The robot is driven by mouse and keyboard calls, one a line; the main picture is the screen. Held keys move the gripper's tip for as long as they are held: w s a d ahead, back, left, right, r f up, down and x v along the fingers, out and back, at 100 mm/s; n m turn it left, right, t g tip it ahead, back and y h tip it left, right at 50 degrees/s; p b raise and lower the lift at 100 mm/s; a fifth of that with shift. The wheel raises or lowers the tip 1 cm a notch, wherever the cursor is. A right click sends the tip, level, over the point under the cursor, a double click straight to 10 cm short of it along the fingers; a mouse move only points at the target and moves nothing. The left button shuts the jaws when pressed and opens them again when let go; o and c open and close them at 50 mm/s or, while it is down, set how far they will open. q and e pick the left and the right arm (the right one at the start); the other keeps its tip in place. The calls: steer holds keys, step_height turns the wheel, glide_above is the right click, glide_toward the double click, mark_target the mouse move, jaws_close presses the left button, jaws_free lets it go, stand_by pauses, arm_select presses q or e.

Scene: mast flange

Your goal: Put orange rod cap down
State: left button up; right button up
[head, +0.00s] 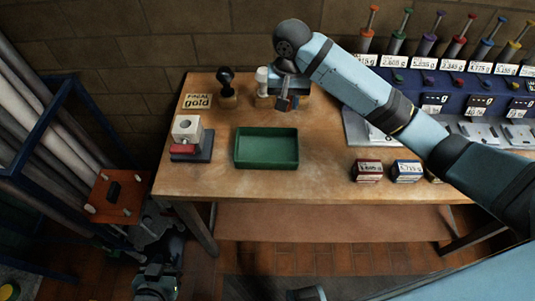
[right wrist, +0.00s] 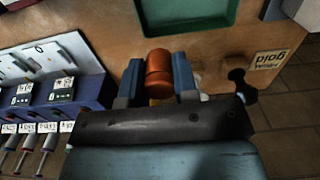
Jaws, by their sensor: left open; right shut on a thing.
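The orange rod cap (right wrist: 158,70) is a short orange cylinder between the fingers of my right gripper (right wrist: 156,82) in the right wrist view. In the head view my right gripper (head: 287,103) hangs over the back of the wooden table, behind the green tray, and mostly hides the cap. The gripper is shut on the cap; whether the cap touches the table I cannot tell. My left gripper (head: 163,240) is open, low at the left, off the table's front left corner and dark against the floor.
The green tray (head: 266,165) is empty on the wooden table (head: 330,205). A black-knobbed stand (head: 227,85) and a white-topped stand (head: 262,82) are left of my right gripper. A blue rack (head: 470,105) with coloured plungers fills the right.

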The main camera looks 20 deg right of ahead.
steer(key=shift+w+a+r, duration=0.15)
steer(key=shift+w, duration=0.05)
glide_above(282, 151)
step_height(282, 151, down, 15)
steer(key=shift+a+r, duration=0.1)
steer(key=shift+r, duration=0.1)
step_height(282, 151, down, 5)
steer(key=o, duration=0.9)
